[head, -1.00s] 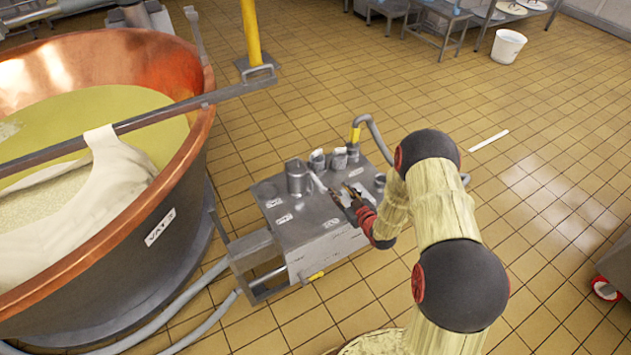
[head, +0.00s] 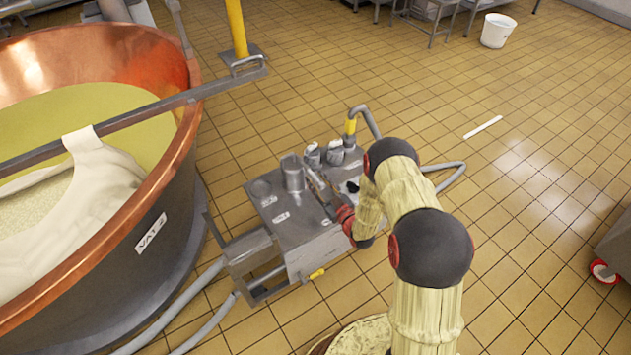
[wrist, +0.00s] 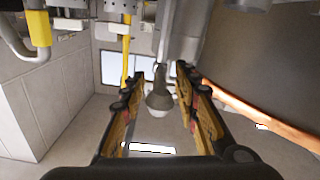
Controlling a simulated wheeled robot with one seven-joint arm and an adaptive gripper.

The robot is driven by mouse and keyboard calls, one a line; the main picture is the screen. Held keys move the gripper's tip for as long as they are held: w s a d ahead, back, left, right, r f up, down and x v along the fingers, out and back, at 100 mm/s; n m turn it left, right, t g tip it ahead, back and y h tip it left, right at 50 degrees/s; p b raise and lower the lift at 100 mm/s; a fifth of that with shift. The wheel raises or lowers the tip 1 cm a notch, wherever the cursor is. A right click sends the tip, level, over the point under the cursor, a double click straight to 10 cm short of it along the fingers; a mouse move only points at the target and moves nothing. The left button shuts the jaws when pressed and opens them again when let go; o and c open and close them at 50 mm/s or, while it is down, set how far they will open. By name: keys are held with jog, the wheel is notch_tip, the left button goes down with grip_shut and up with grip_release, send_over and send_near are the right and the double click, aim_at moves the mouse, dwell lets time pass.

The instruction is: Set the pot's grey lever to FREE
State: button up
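The grey metal pot (head: 293,174) stands upright on top of a steel box (head: 300,238) beside the copper vat. Small white labels (head: 281,217) lie on the box top; their words are too small to read. My gripper (head: 318,185) is low over the box, just right of the pot. In the wrist view, its two fingers (wrist: 171,72) are apart, with a grey rod ending in a rounded knob (wrist: 159,98) between them. It looks like the lever; I cannot tell whether either finger touches it. In the head view my gripper hides most of the lever.
The copper vat (head: 180,150), with a bar across it, fills the left. More fittings (head: 324,154) and a yellow-collared hose (head: 350,128) stand at the back of the box. A yellow post (head: 236,28) rises behind.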

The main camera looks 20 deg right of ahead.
jog(key=shift+w+a, duration=0.15)
jog(key=shift+w, duration=0.3)
jog(key=c, duration=0.8)
grip_shut()
